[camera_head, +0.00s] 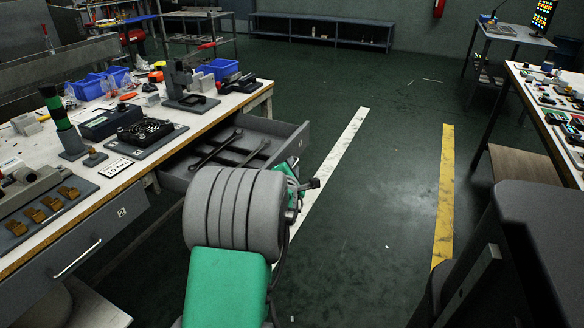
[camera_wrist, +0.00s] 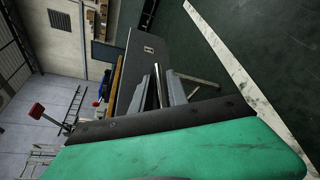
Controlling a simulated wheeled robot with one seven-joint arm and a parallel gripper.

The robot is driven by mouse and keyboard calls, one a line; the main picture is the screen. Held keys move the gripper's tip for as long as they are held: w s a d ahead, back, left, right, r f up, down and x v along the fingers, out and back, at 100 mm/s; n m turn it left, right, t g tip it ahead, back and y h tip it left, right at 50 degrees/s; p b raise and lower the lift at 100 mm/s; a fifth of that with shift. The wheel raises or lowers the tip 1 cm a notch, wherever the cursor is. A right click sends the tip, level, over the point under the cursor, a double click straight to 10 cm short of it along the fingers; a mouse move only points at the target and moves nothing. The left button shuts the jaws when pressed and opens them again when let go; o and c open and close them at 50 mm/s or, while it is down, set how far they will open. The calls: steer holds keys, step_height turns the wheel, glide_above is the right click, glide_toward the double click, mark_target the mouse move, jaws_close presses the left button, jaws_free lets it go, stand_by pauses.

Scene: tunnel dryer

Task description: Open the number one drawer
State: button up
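A grey drawer (camera_head: 240,148) under the workbench stands pulled well out, with dark long tools lying in it. Its front, with a small pale number label (camera_wrist: 148,50) too small to read surely, shows in the wrist view. My gripper (camera_wrist: 163,82) is at this front, its two grey fingers on either side of a shiny bar handle (camera_wrist: 157,84), and it looks shut on it. In the head view my arm hides the gripper and the handle. A second drawer (camera_head: 75,250), labelled 2, is shut at the lower left.
Open floor with white and yellow lines lies to the right. A second table (camera_head: 545,100) and a dark chair-like object (camera_head: 500,260) stand at the right.

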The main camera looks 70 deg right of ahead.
steer(key=p+v, duration=0.1)
steer(key=v, duration=0.6)
steer(key=shift+a+p, duration=0.4)
steer(key=shift+s+r, duration=0.1)
